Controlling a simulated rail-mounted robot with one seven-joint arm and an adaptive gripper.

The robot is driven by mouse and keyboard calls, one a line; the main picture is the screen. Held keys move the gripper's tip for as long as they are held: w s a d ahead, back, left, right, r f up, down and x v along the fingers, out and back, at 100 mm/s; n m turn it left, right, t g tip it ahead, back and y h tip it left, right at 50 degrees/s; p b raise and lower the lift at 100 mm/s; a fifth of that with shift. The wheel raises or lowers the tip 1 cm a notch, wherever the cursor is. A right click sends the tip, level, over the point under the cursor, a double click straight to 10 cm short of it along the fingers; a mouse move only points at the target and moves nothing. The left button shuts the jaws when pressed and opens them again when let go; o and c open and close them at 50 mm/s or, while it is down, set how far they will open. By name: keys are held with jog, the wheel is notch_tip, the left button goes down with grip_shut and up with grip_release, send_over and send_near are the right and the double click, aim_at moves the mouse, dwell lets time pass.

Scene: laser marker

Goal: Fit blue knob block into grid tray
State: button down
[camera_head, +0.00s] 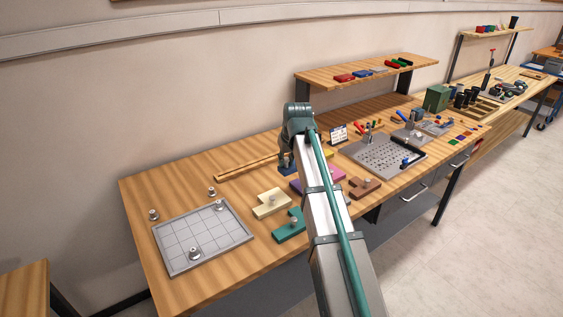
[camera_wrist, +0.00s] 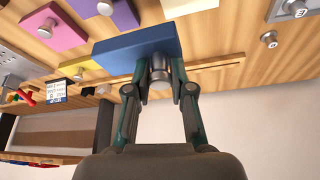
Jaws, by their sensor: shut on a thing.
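The blue knob block (camera_wrist: 135,50) is in my gripper (camera_wrist: 159,78), whose fingers are shut on the block's metal knob in the wrist view. In the head view the blue block (camera_head: 287,170) is partly hidden by my arm, and my gripper (camera_head: 284,158) is above the table's middle. Whether the block touches the table is hard to tell. The grey grid tray (camera_head: 180,227) lies at the left of the table, apart from my gripper. A metal knob piece (camera_head: 194,253) stands on its front part and another (camera_head: 219,205) near its right corner.
A cream block (camera_head: 270,204) and a teal block (camera_head: 288,233) lie between the tray and my arm. A brown block (camera_head: 364,187) lies right of my arm. Metal knob pieces (camera_head: 154,214) stand behind the tray. A wooden strip (camera_head: 245,167) lies along the back.

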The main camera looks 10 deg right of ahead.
jog(key=r+p, duration=0.1)
jog(key=r, duration=0.1)
jog(key=r+p, duration=0.2)
jog(key=r, duration=0.1)
jog(key=r+p, duration=0.2)
jog(key=r, duration=0.1)
jog(key=shift+s+d+r, duration=0.1)
jog(key=shift+s+r, duration=0.15)
jog(key=shift+s, duration=0.15)
jog(key=shift+f, duration=0.15)
